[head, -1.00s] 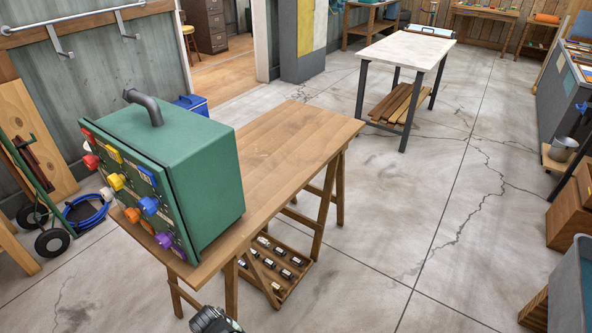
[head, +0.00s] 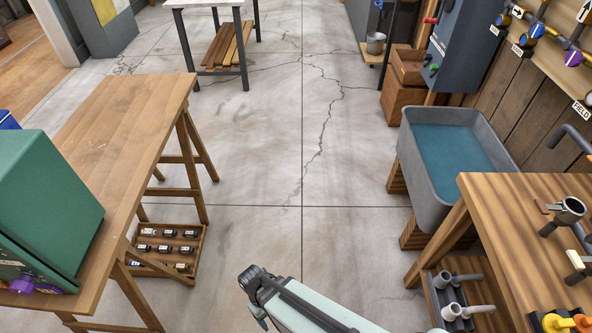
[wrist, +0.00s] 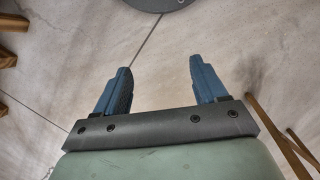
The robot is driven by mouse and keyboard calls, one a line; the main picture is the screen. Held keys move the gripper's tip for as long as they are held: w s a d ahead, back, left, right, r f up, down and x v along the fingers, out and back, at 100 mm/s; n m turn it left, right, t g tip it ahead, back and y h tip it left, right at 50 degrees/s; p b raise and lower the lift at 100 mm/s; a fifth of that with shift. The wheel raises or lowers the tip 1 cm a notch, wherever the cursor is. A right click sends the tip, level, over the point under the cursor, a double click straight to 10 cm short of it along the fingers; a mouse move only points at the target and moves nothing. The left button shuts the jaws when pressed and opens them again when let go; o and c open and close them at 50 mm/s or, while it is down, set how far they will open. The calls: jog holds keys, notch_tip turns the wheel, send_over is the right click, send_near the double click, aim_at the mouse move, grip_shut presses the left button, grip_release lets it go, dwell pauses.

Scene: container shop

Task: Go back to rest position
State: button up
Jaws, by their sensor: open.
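My gripper (wrist: 158,82) shows in the wrist view with its two blue fingers spread wide apart. Nothing is between them, only concrete floor beyond. In the head view my arm (head: 310,310) rises from the bottom edge, over the open floor between the two work tables. The fingers are mostly hidden there.
A wooden trestle table (head: 128,120) with a green box (head: 45,210) stands at left, a crate of small dark items (head: 165,245) beneath it. At right are a grey sink (head: 425,175) and a wooden bench (head: 500,215) with pipe fittings. The floor (head: 300,180) between is clear.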

jog(key=s+d+f+m+g+y, duration=0.1)
jog(key=d+m, duration=0.3)
jog(key=d, duration=0.8)
jog(key=s+d+f+m+g+y, duration=0.1)
jog(key=s+d+f+m+g, duration=0.2)
jog(key=d, duration=1)
jog(key=shift+s+f+m+y, duration=0.3)
jog(key=shift+s+f+m, duration=0.15)
jog(key=shift+f+m, duration=0.45)
jog(key=shift+r, duration=0.15)
